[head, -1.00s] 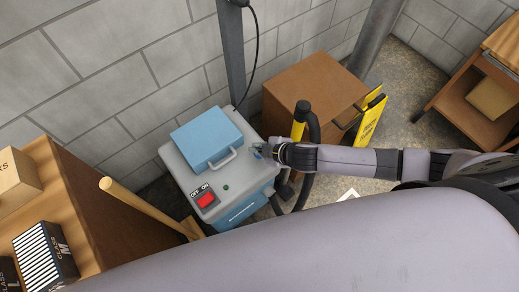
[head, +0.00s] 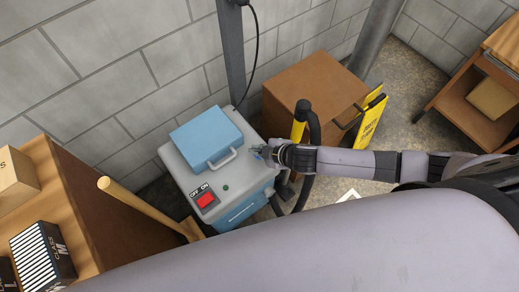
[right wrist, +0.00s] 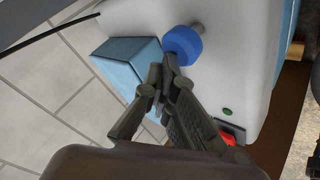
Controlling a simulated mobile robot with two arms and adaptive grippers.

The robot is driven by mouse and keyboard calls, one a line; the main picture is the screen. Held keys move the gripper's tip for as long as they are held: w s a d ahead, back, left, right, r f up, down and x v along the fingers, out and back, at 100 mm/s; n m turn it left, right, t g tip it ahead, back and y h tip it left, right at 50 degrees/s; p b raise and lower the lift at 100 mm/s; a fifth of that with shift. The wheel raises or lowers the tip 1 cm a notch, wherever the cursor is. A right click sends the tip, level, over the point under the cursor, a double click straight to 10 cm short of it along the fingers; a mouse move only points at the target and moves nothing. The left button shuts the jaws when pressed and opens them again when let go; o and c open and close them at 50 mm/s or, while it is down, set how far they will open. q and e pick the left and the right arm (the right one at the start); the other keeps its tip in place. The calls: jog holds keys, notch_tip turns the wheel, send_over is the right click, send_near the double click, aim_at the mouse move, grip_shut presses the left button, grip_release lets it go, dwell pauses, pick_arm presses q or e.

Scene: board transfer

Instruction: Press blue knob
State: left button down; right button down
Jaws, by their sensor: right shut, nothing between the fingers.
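The blue knob (right wrist: 183,45) sits on the top of a grey and blue machine (head: 182,165), near its right back corner in the head view. In the right wrist view it is a round blue cap on a grey stem. My right gripper (right wrist: 168,68) is shut and empty, with its fingertips right at the knob's edge; I cannot tell if they touch it. In the head view the right gripper (head: 264,151) hides most of the knob. My left gripper is not in view.
The machine also has a blue lid (head: 207,138) with a handle, a red switch (head: 205,200) and a green button (head: 225,188). A wooden cabinet (head: 310,85), a yellow sign (head: 370,118) and a black hose (head: 313,150) stand close to the right arm.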

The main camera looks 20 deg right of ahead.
jog(key=shift+f+b, duration=0.35)
jog(key=shift+f, duration=0.4)
dwell(0.3)
jog(key=shift+s+d, duration=0.1)
jog(key=shift+r+p, duration=1.75)
jog(key=shift+p, duration=0.25)
notch_tip(320, 180, up, 5)
jog(key=p, duration=0.5)
